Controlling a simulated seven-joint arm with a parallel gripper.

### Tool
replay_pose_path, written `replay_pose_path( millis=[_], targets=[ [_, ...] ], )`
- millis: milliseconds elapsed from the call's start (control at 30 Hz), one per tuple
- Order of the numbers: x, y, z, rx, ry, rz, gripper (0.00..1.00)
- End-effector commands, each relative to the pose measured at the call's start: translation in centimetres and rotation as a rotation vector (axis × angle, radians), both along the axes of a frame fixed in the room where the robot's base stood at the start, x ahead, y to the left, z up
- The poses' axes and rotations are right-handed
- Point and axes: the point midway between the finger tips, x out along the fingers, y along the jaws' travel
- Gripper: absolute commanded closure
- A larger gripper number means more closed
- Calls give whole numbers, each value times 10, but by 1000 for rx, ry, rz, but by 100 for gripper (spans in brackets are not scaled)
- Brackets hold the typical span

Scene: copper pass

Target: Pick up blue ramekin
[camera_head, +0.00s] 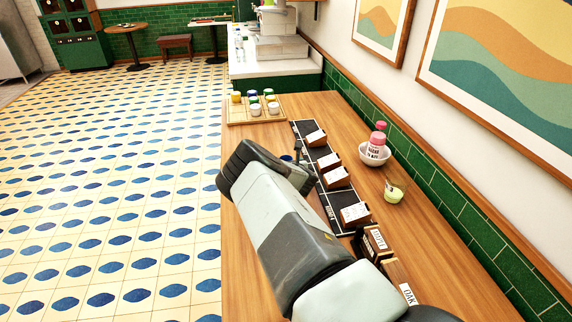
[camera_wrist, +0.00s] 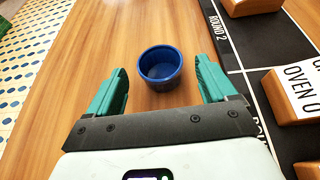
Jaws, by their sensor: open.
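The blue ramekin (camera_wrist: 160,70) stands upright on the wooden table (camera_wrist: 95,40), its open top facing up, and looks empty. My gripper (camera_wrist: 161,66) is open, with one teal finger to the left of the ramekin and one to the right. Gaps show on both sides, and nothing is held. In the head view a small blue bit of the ramekin (camera_head: 287,158) shows beside my gripper; my arm hides most of that area.
A black mat (camera_head: 309,152) with wooden blocks (camera_head: 336,177) lies just right of the ramekin. A white bowl (camera_head: 372,155) with a pink-capped bottle and a glass (camera_head: 396,190) stand near the wall. A wooden tray (camera_head: 236,115) with several jars is at the far end.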

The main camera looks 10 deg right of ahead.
Motion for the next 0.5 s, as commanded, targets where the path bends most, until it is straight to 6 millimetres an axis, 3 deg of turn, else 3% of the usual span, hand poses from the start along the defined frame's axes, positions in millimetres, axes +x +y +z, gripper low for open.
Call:
replay_pose_path(
  millis=[200, 500],
  targets=[
    [16, 0, -7, 0, 0, 0, 16],
    [18, 0, -7, 0, 1, -1, 19]
  ],
)
